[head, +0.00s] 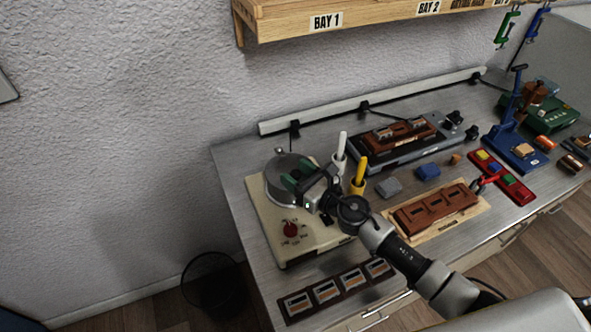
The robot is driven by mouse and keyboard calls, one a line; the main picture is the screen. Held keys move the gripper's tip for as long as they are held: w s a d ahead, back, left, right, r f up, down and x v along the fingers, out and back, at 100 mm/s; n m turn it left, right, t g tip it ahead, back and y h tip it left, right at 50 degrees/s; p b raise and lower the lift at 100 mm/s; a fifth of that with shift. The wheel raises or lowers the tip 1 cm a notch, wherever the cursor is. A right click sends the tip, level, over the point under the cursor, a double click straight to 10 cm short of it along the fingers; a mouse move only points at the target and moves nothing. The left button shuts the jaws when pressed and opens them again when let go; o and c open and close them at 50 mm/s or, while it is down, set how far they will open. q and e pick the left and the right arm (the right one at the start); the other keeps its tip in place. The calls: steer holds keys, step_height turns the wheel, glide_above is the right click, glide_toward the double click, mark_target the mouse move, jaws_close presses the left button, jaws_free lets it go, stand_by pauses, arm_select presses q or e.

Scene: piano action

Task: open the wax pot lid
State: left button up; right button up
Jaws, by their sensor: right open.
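The wax pot (268,228) is a cream box with a red dial on its front, at the left end of the bench. Its round grey lid (287,162) appears to lie flat over the top, with a small dark knob on it. My right gripper (293,181) is open, with its fingers over the near side of the lid. The gripper and wrist hide part of the lid's right side. I cannot tell whether the fingers touch the lid. My left gripper is not in view.
A white stick (341,146) and a yellow stick (360,170) stand in holders just right of the pot. A dark strip with several labelled slots (338,288) lies along the front edge. A brown part on a wooden board (436,210) lies to the right.

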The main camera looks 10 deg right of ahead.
steer(key=shift+w+a, duration=0.15)
steer(key=shift+w, duration=0.05)
jaws_close()
steer(key=shift+a, duration=0.1)
